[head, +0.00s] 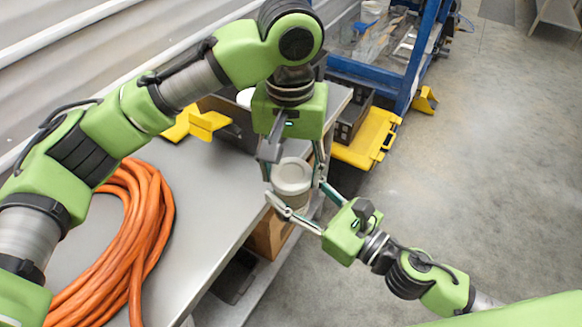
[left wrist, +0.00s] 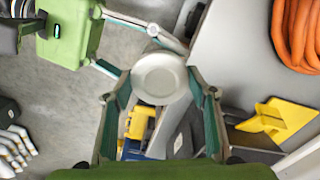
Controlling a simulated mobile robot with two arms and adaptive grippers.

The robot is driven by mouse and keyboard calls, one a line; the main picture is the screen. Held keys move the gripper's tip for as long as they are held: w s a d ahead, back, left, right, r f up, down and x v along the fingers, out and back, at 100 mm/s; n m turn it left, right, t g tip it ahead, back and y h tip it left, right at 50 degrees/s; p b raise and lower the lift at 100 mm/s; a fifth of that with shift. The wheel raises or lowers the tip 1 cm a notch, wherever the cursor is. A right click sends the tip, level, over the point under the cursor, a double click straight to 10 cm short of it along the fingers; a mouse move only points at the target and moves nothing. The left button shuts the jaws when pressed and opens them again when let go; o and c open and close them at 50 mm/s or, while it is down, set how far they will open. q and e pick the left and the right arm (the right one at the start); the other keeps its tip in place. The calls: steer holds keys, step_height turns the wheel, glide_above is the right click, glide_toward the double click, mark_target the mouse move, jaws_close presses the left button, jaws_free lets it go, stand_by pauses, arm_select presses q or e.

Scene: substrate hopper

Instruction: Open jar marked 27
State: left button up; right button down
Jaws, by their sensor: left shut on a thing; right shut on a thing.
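A pale, whitish round jar (head: 292,186) is held just off the table's right edge; its round lid (left wrist: 159,78) faces the left wrist camera. No number is readable on it. My left gripper (head: 294,174) comes from above, with its fingers on either side of the lid, shut on it. My right gripper (head: 297,192) reaches in from the lower right, its fingers around the jar's side, shut on the jar below the lid. In the left wrist view the right gripper enters from the upper left. The lid appears seated on the jar; any gap is hidden.
A grey table (head: 205,200) bears a coiled orange hose (head: 150,215) and a yellow bracket (head: 200,122). A yellow case (head: 368,140) and a blue frame (head: 420,60) stand behind. A cardboard-coloured box (head: 268,238) is below the table edge. Open floor lies to the right.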

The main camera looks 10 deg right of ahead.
arm_select(q)
steer(key=n, duration=0.5)
steer(key=shift+w+a+n, duration=0.1)
steer(key=shift+n, duration=0.2)
arm_select(e)
steer(key=shift+s+a+r, duration=0.1)
steer(key=shift+s+a, duration=0.05)
steer(key=shift+s, duration=0.05)
arm_select(q)
steer(key=n, duration=0.4)
steer(key=shift+n, duration=0.4)
arm_select(e)
steer(key=shift+w, duration=0.1)
arm_select(q)
steer(key=shift+r, duration=0.25)
arm_select(e)
steer(key=shift+w, duration=0.1)
arm_select(q)
steer(key=shift+r, duration=0.9)
